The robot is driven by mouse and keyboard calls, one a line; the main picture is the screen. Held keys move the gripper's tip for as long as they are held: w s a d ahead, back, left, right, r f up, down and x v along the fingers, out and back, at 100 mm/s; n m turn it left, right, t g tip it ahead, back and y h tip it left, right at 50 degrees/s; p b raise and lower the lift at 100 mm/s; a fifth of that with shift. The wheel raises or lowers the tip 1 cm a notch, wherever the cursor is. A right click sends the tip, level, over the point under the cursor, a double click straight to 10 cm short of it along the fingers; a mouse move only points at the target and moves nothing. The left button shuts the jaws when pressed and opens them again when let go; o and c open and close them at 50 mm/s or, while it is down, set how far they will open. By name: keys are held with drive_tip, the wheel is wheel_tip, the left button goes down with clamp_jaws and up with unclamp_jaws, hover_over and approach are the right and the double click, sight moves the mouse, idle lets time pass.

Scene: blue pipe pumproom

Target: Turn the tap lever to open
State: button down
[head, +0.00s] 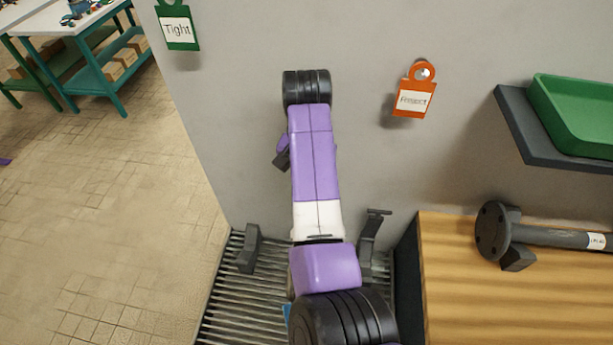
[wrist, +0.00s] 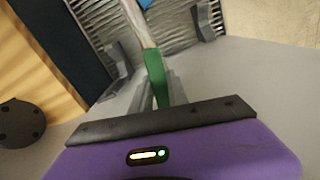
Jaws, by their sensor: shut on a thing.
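The tap lever (wrist: 157,76) shows in the wrist view as a green bar, with a pale shaft running up from it towards a blue part at the top edge. My gripper (wrist: 159,92) is shut on the green lever, its grey fingers on either side of it. The purple hand and a dark bar fill the bottom of the wrist view and hide the near end of the lever. In the head view my arm covers the lever and the gripper's fingers. A small blue patch (head: 287,311) shows beside the arm there.
A ribbed metal grating (head: 225,300) with dark brackets (head: 249,248) lies below. A wooden surface (head: 450,300) with a dark flanged pipe (head: 495,231) is at right, under a shelf with a green tray (head: 580,115). An orange tag (head: 412,100) hangs on the grey wall.

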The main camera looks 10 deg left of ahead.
drive_tip(key=shift+n, duration=1.1)
drive_tip(key=c, duration=1.3)
unclamp_jaws()
drive_tip(key=shift+r, duration=0.1)
wheel_tip(320, 180, up, 4)
drive_tip(key=shift+w+a+r, duration=0.1)
drive_tip(key=shift+r, duration=1.7)
